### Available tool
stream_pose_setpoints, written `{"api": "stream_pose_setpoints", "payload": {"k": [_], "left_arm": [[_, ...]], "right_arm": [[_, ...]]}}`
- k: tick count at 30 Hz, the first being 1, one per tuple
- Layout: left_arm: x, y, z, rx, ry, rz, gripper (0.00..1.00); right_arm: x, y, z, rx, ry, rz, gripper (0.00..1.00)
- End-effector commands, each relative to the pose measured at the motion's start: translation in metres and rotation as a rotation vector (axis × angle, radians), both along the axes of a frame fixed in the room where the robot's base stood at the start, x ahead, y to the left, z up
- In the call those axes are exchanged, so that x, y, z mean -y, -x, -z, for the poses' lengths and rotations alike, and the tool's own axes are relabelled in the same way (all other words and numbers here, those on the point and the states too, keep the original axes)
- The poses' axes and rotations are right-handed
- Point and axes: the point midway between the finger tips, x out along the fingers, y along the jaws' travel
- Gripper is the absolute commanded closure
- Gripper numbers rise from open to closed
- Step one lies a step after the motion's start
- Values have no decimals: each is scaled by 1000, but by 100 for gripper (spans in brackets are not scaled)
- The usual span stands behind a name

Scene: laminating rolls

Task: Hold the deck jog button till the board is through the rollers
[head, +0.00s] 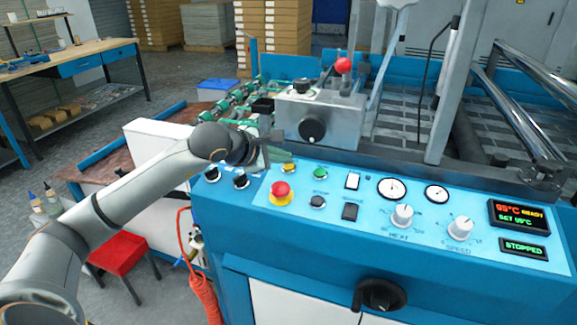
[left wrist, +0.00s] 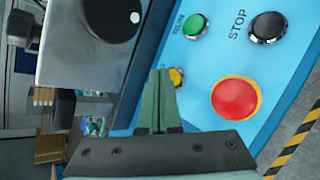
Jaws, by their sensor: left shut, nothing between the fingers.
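My left gripper (head: 272,158) is shut and empty above the left end of the blue control panel (head: 330,235). In the left wrist view its closed green fingers (left wrist: 160,80) point at the panel, with their tips beside a yellow button (left wrist: 177,77); I cannot tell whether they touch it. The label by that button is mostly hidden. In the head view the yellow button (head: 289,168) sits just right of the fingers. The display (head: 524,248) reads STOPPED. Metal rollers (head: 530,100) show at the right. I cannot make out a board in the rollers. My right gripper is out of view.
A green RUN button (left wrist: 195,25), a black STOP button (left wrist: 270,27) and a red mushroom button (left wrist: 236,98) are close to the fingers. A grey metal box with a black knob (head: 312,129) stands behind the panel. A red stool (head: 120,255) is at lower left.

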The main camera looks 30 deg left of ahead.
Motion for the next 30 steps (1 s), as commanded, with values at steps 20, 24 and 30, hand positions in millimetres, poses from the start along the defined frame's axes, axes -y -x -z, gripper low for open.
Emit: {"api": "stream_pose_setpoints", "payload": {"k": [20,24,30], "left_arm": [[0,-1,6,0,0,0,100],[0,-2,8,-1,0,1,100],[0,-2,9,-1,0,0,100]], "right_arm": [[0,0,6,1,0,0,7],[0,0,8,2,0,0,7],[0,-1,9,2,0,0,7]]}}
